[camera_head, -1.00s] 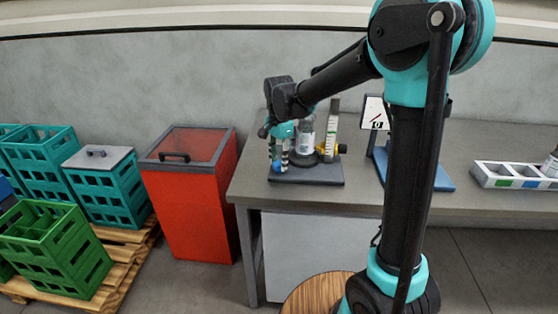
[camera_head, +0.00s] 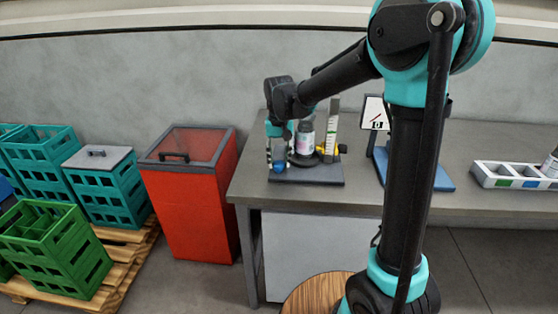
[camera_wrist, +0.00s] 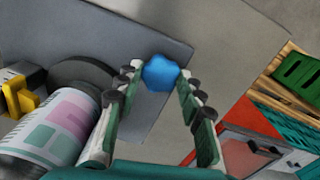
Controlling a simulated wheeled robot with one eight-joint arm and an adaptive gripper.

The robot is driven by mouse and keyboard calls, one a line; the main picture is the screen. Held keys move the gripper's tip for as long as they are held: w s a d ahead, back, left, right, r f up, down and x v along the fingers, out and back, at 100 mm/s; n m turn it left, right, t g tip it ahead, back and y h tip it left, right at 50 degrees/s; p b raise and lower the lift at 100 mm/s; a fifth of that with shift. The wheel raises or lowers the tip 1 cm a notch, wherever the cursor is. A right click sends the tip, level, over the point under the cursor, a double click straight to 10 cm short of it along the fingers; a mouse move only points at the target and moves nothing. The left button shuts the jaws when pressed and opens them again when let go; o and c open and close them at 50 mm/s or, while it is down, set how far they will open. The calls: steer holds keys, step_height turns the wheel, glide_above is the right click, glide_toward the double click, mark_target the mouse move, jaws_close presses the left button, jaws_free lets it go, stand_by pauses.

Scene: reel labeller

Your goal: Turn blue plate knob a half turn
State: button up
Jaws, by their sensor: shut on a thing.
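The blue knob (camera_wrist: 160,72) is faceted and sits at the near left corner of the labeller's dark base plate (camera_wrist: 110,40). It also shows low in the head view (camera_head: 279,167). My gripper (camera_wrist: 158,78) is shut on the blue knob, with one finger on each side of it. In the head view my gripper (camera_head: 278,160) points down over the knob. A bottle with a pink, white and green label (camera_wrist: 62,125) stands on a dark round plate (camera_wrist: 85,72), apart from my fingers.
A yellow part (camera_wrist: 20,100) and a white ruled post (camera_head: 332,120) stand by the bottle. A small display on a blue base (camera_head: 440,180) and a white tray (camera_head: 500,178) are to the right. A red bin (camera_head: 190,205) stands left of the table.

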steer(key=n, duration=0.4)
steer(key=shift+n, duration=0.3)
steer(key=n, duration=0.3)
steer(key=shift+n, duration=0.3)
steer(key=n, duration=0.3)
steer(key=shift+n, duration=2.1)
steer(key=o, duration=1.1)
steer(key=shift+o, duration=0.2)
